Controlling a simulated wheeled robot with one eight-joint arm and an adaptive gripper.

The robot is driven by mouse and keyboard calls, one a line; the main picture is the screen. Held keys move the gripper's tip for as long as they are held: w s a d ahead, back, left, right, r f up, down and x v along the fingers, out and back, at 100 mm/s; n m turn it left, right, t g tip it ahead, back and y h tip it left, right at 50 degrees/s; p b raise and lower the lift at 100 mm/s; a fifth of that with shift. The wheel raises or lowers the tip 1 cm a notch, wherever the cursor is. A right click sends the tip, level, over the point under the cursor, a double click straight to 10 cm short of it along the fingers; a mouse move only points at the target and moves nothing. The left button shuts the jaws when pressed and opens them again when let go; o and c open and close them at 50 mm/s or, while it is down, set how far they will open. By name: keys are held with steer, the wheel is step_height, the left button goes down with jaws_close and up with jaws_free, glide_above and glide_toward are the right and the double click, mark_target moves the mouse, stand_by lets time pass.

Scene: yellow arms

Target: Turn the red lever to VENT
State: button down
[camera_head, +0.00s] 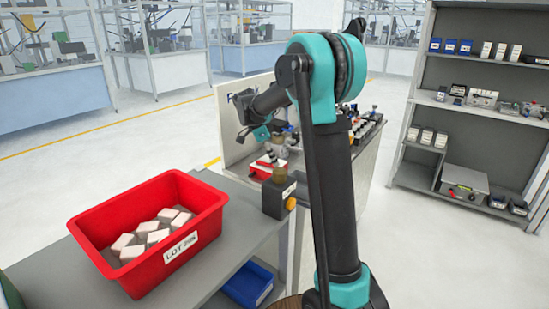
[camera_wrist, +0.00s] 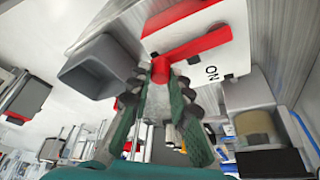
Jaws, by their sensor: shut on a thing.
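The red lever (camera_wrist: 200,46) shows in the wrist view as a red bar across a white plate (camera_wrist: 238,62). A label reading ON stands on the plate beside it. My gripper (camera_wrist: 163,76) has its two green fingers closed around the lever's rounded near end. In the head view my gripper (camera_head: 268,152) reaches down to a small red and white unit (camera_head: 267,168) on the far bench; the lever itself is too small to make out there. I see no VENT label in either view.
A grey open box (camera_wrist: 98,68) lies left of my fingers in the wrist view. A dark block with an orange knob (camera_head: 290,203) stands close to the unit. A red bin (camera_head: 130,268) of white-topped blocks stands at front left. Small fittings (camera_head: 365,125) line the bench behind my arm.

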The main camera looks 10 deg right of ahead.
steer(key=shift+s+a+m, duration=0.15)
steer(key=shift+a+m, duration=0.05)
steer(key=shift+m, duration=0.2)
steer(key=c, duration=1.4)
jaws_free()
steer(key=v, duration=1.2)
steer(key=shift+w, duration=0.2)
